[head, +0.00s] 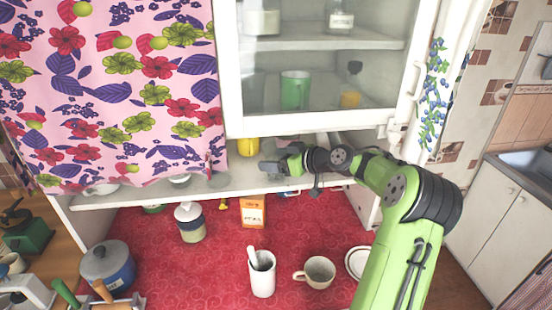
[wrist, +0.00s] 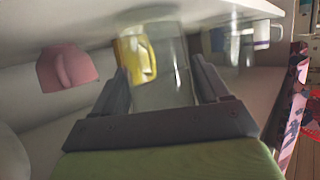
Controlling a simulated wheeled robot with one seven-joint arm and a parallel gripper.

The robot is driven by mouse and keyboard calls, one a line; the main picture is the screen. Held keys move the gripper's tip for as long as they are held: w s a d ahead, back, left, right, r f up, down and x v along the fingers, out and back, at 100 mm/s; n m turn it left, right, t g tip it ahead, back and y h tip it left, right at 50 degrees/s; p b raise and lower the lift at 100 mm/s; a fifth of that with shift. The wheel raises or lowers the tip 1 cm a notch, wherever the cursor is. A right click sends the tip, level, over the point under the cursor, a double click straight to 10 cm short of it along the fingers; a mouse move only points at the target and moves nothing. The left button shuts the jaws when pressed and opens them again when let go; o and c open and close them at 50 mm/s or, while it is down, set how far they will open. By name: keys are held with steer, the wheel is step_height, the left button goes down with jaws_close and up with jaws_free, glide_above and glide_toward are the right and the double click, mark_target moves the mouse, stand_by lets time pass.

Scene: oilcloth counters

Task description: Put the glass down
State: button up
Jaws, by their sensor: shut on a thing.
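My gripper (head: 268,166) is at the open shelf under the wall cabinet, reaching in from the right. In the wrist view its two dark fingers are shut on a clear glass (wrist: 172,85), which stands between them and is blurred. I cannot make out the glass clearly in the head view. The shelf board (head: 150,196) runs below the gripper. I cannot tell whether the glass touches the shelf.
A yellow container (head: 248,146) stands on the shelf behind the gripper; it also shows through the glass in the wrist view (wrist: 145,58). The glass-door cabinet (head: 317,120) hangs just above. A flowered curtain (head: 110,90) covers the left. A white mug (head: 262,275) stands on the red counter below.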

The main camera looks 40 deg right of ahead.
steer(key=shift+s+r, duration=0.1)
steer(key=shift+s, duration=0.05)
steer(key=shift+f+b, duration=0.25)
steer(key=shift+b, duration=0.05)
steer(key=o, duration=1.2)
steer(key=shift+r, duration=0.1)
steer(key=shift+r+p, duration=0.25)
steer(key=shift+p, duration=0.2)
steer(key=v, duration=1.2)
steer(key=shift+b, duration=0.35)
